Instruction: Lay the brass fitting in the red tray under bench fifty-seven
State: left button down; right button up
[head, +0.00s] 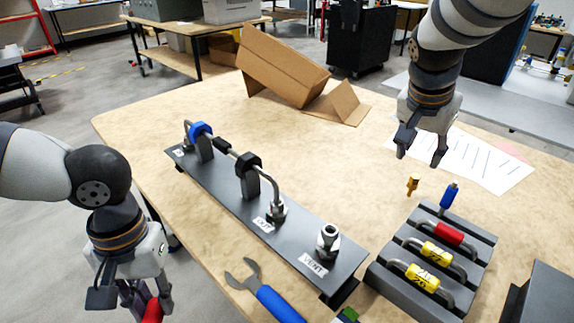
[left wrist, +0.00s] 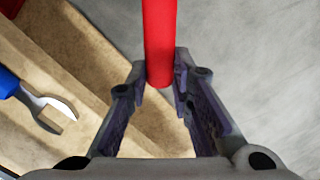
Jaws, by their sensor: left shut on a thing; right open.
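A small brass fitting (head: 413,184) stands near the rack on the right of the wooden bench (head: 180,112). My right gripper (head: 421,158) is open and empty, a little behind and above the fitting in the picture, apart from it. My left gripper (head: 149,308) is off the bench's left edge, shut on a red rod-like thing (head: 153,311). The red thing (left wrist: 160,40) also shows between the fingers of my left gripper (left wrist: 160,82) in the left wrist view; its far end is out of view. I see no red tray and no bench number.
A dark manifold (head: 225,190) with pipe fittings crosses the bench. A blue-handled wrench (head: 277,303) lies in front. A dark rack (head: 400,288) holds yellow and red pieces; a blue-capped piece (head: 449,196) stands behind. A cardboard box (head: 283,68) and paper (head: 475,165) lie farther back.

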aim_at(415, 177)
pick_arm(q)
jog(key=shift+f, duration=0.9)
pick_arm(e)
jog(key=x, duration=0.6)
jog(key=shift+w+a, duration=0.1)
jog(key=shift+a, duration=0.05)
pick_arm(q)
jog(key=shift+f+g+b, duration=0.3)
jog(key=shift+f+b, duration=0.2)
jog(key=shift+f, duration=0.05)
pick_arm(e)
jog(key=x, duration=0.5)
jog(key=shift+f, duration=0.15)
pick_arm(q)
jog(key=shift+s+a+r, duration=0.1)
pick_arm(e)
jog(key=shift+c, duration=0.6)
grip_shut()
